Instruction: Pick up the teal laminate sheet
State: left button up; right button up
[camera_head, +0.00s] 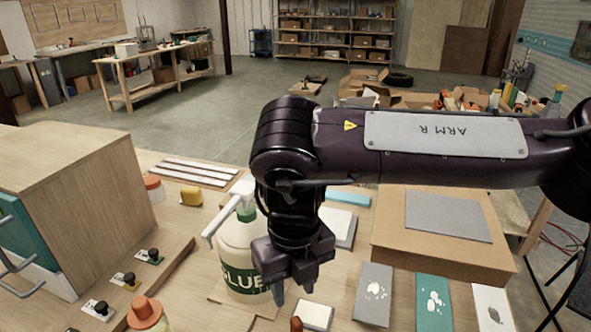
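A teal sheet (434,302) with white blotches lies flat at the front right of the wooden workbench, between a grey sheet (374,295) and a white sheet (493,308) that bear similar marks. I take it for the teal laminate sheet. Its lower edge is near or past the bottom of the view. My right gripper (292,289) points down to the left of these sheets, in front of the white glue bottle (238,243). Its two fingers are apart, with nothing seen between them. My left gripper is not in view.
A cardboard box (440,245) with a grey sheet on top stands behind the samples. A wooden cabinet (75,180) with a teal front panel (25,237) fills the left. A white block (314,316) and small black-knobbed pieces (149,256) lie at the front.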

aim_at(433, 304)
jog(key=k, duration=1.5)
